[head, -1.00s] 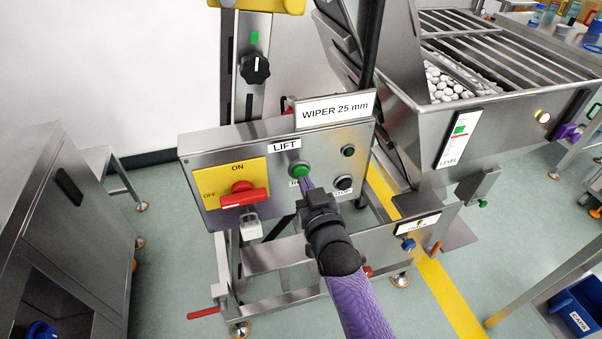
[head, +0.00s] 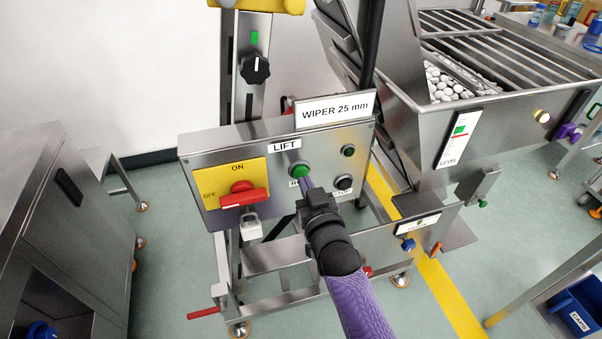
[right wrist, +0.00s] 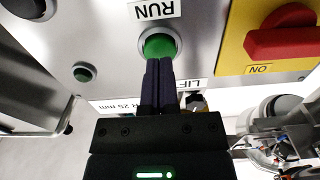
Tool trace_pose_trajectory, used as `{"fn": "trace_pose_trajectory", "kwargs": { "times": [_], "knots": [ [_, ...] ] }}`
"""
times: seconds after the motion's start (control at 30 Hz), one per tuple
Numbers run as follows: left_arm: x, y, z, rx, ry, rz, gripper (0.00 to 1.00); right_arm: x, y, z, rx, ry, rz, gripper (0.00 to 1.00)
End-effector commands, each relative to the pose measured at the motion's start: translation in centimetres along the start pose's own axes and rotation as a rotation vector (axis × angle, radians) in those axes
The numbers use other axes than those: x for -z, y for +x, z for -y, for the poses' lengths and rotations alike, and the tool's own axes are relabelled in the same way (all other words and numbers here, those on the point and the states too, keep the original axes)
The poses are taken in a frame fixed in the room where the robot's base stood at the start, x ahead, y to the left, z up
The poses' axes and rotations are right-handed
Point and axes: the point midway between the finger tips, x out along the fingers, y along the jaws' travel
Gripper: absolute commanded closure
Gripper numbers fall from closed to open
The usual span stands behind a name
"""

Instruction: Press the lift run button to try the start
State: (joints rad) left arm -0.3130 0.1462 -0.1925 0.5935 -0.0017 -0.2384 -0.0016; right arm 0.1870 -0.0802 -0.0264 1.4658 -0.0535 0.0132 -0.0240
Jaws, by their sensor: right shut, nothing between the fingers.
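The green run button (head: 300,170) sits on the steel lift panel (head: 218,146), under the LIFT label. It also shows in the right wrist view (right wrist: 159,46), beside the RUN label (right wrist: 155,10). My right gripper (head: 305,184) is shut and empty, its fingertips at the lower edge of the button. In the right wrist view the shut fingers (right wrist: 159,66) overlap the button's edge; whether they touch or press it I cannot tell. The RUN label is partly hidden by my gripper in the head view. My left gripper is not in view.
A red switch handle (head: 244,197) on a yellow plate lies left of the button. A black button (head: 344,183) and small green lamp (head: 348,151) are to the right. A hopper of white caps (head: 445,84) stands at the right. Floor left of the panel is clear.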

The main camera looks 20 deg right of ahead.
Motion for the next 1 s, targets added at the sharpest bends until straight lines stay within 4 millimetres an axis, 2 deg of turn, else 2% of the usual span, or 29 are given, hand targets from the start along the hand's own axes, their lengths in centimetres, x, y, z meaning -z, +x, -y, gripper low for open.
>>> {"fn": "trace_pose_trajectory", "kwargs": {
  "times": [1.0],
  "knots": [
    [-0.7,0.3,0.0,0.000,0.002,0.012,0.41,0.0,1.1,0.0,0.000,0.000,0.001,1.00]
  ]
}}
